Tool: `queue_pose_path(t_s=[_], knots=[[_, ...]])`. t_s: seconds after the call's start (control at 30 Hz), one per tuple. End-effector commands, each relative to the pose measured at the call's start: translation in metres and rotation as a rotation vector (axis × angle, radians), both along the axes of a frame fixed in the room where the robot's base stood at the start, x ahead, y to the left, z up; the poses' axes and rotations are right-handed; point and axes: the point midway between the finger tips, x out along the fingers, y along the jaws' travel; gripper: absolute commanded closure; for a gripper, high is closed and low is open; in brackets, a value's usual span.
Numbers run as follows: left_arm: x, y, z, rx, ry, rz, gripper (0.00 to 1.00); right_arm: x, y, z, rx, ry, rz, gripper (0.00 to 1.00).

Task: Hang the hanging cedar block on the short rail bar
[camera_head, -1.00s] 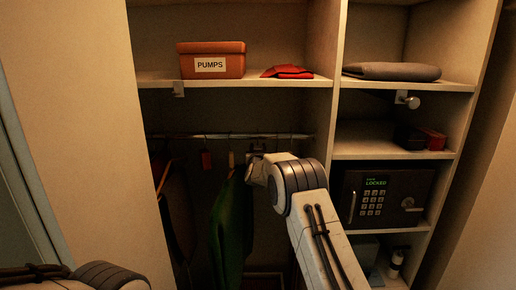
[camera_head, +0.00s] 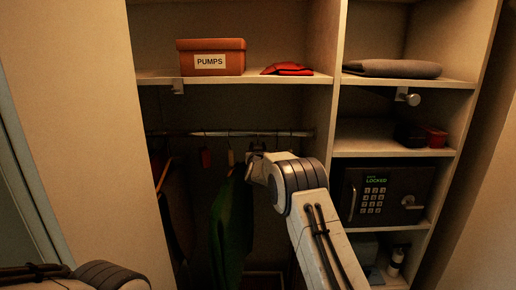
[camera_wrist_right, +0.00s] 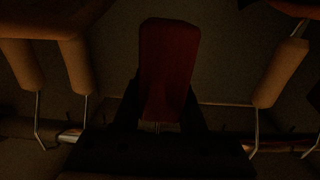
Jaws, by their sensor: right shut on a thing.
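The dark reddish hanging cedar block (camera_wrist_right: 168,70) is between the dark fingers of my right gripper (camera_wrist_right: 160,115) in the right wrist view. The gripper is shut on it, and a thin piece of metal shows at its lower end. In the head view my right gripper (camera_head: 256,158) is just below the long rail (camera_head: 240,134) in the left bay, and the block is hidden there. A short bar (camera_head: 408,97) with a round end sticks out under the upper right shelf. My left gripper is out of view.
A green garment (camera_head: 232,225) hangs left of my right gripper. A red tag-like piece (camera_head: 206,158) hangs at the rail. A locked safe (camera_head: 385,197) stands lower right; the shelf above holds small boxes (camera_head: 437,137).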

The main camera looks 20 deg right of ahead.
Motion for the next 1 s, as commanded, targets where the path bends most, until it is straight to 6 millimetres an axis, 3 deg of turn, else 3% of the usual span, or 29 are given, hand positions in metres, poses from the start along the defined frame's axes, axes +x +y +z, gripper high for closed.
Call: queue_pose_path(t_s=[0.03, 0.1, 0.13, 0.57, 1.0], knots=[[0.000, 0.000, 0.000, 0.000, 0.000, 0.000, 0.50, 0.000, 0.000, 0.001, 0.000, -0.001, 0.000, 0.54], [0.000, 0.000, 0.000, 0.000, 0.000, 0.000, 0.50, 0.000, 0.000, 0.001, 0.000, -0.001, 0.000, 0.28], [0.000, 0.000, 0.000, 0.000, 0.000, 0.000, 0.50, 0.000, 0.000, 0.001, 0.000, -0.001, 0.000, 0.23], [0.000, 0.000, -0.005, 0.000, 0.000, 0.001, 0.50, -0.005, 0.002, -0.001, 0.000, -0.001, 0.000, 0.23], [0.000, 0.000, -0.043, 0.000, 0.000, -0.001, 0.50, -0.069, 0.022, -0.003, 0.000, -0.002, 0.001, 0.23]])
